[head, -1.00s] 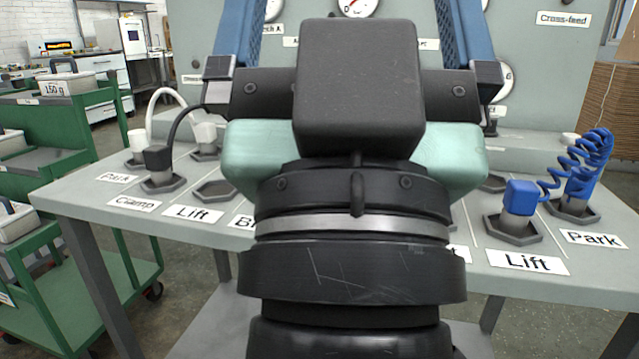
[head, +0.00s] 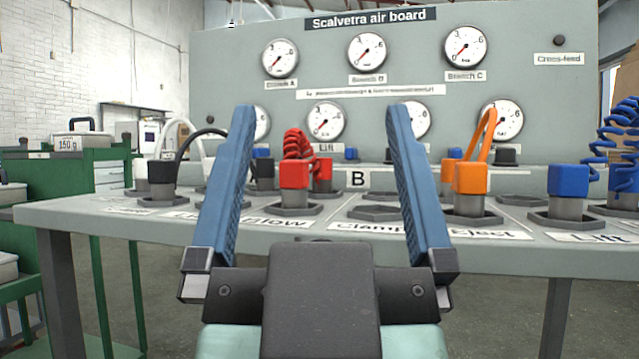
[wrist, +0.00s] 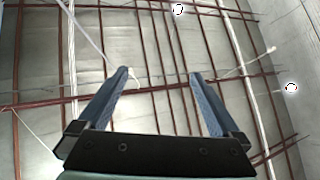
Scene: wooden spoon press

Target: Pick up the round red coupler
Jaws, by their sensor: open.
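Two red couplers joined by a coiled red hose (head: 298,145) stand on the bench in the head view. The nearer red coupler (head: 293,178) looks block-shaped and sits on a grey socket behind the "Blow" label. The farther red coupler (head: 323,172) stands behind it to the right; its shape is too small to tell for sure. My gripper (head: 321,108) is open and empty, its blue fingers pointing up. In the picture both red couplers lie between the fingers, untouched. In the wrist view my gripper (wrist: 159,73) is open against the ceiling, with no coupler in sight.
Orange couplers (head: 470,178) stand to the right, with blue couplers (head: 568,180) beyond. Black (head: 163,166) and white couplers are on the left. The gauge board (head: 380,60) rises behind the bench (head: 330,250). A green cart (head: 70,180) stands at the left.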

